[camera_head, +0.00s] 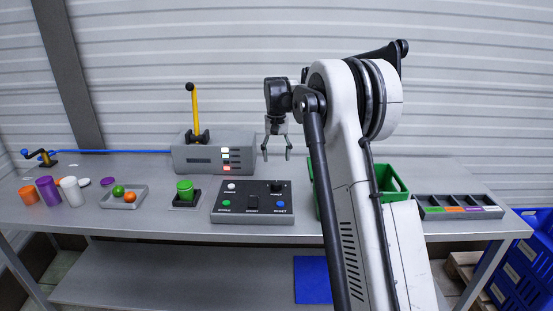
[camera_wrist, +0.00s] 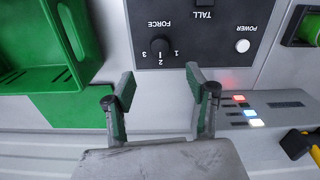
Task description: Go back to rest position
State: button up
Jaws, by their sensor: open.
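My gripper (camera_head: 277,151) hangs over the back of the grey table (camera_head: 330,235), pointing down. Its two fingers are apart with nothing between them. In the wrist view the open fingers (camera_wrist: 162,88) show at the lower middle, with bare grey surface and the edge of the control panel (camera_wrist: 205,45) ahead of them. In the head view the gripper is right of the grey machine (camera_head: 213,156) with the yellow lever (camera_head: 195,112), and above and behind the control panel (camera_head: 253,201).
A green crate (camera_head: 393,178) stands right of the panel, partly hidden by my arm. A sorting tray (camera_head: 458,207) lies at the right end. A green cylinder (camera_head: 184,187) sits on a dark base. A small tray (camera_head: 123,198) with balls and several coloured containers (camera_head: 48,189) stand left.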

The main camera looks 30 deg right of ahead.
dwell(0.3)
jog(key=s+a+r+n+t, duration=0.1)
jog(key=s+a+r+t, duration=0.1)
jog(key=s+a+r, duration=0.6)
jog(key=s+a+r+n+t, duration=0.1)
jog(key=s+a+r, duration=0.35)
jog(key=s, duration=0.65)
jog(key=s+a+f+t, duration=0.1)
jog(key=s+a+f, duration=0.2)
jog(key=s, duration=0.5)
jog(key=s+a+f+n+t, duration=0.1)
jog(key=s+a+f, duration=0.2)
jog(key=s, duration=0.5)
jog(key=s+a+f+n+t, duration=0.1)
jog(key=s+a+f+t, duration=0.1)
jog(key=s, duration=0.6)
jog(key=shift+a+f, duration=0.4)
jog(key=shift+a, duration=0.45)
jog(key=shift+s, duration=0.1)
